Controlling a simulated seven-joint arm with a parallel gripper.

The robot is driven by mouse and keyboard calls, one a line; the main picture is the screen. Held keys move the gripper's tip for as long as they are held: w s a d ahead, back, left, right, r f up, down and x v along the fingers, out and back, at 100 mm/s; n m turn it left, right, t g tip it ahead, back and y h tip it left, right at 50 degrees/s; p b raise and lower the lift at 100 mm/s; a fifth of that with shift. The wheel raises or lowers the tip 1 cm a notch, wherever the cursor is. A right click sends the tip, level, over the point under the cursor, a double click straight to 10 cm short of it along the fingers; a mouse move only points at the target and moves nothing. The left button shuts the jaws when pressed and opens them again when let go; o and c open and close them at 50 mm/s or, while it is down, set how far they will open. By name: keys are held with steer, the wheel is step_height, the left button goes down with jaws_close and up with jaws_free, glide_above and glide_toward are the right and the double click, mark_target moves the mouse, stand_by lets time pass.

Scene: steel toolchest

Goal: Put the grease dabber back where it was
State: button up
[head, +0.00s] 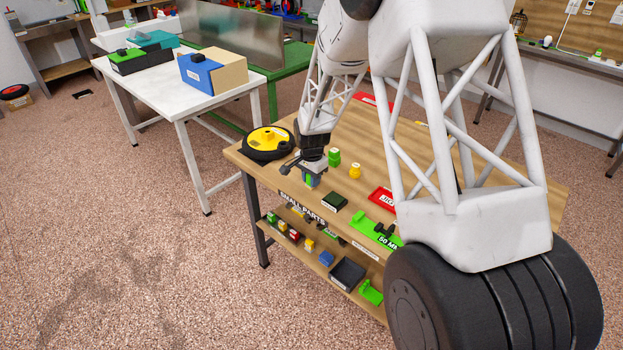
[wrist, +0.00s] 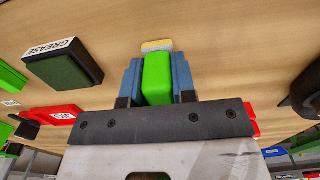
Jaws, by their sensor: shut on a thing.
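My gripper (wrist: 158,80) is shut on the green grease dabber (wrist: 157,78), which has a pale yellow and white end, between its two blue fingers. In the head view my gripper (head: 309,178) is over the near-left edge area of the wooden bench, with a bit of green (head: 309,180) showing between the fingers. The dark green pad (wrist: 64,66) with a GREASE label lies to the left of the gripper in the wrist view, apart from it. In the head view this pad (head: 335,202) is on the bench to the right of the gripper. I cannot tell how high the dabber is above the bench.
A green item (head: 334,158) and a yellow item (head: 355,171) stand close behind the gripper. A yellow and black round reel (head: 268,141) is left of it. A red tray (head: 383,199) and a green holder (head: 366,228) are to the right. Small parts fill the lower shelf.

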steer(key=shift+f, duration=0.1)
steer(key=o, duration=0.9)
step_height(320, 180, up, 12)
stand_by(0.4)
stand_by(0.7)
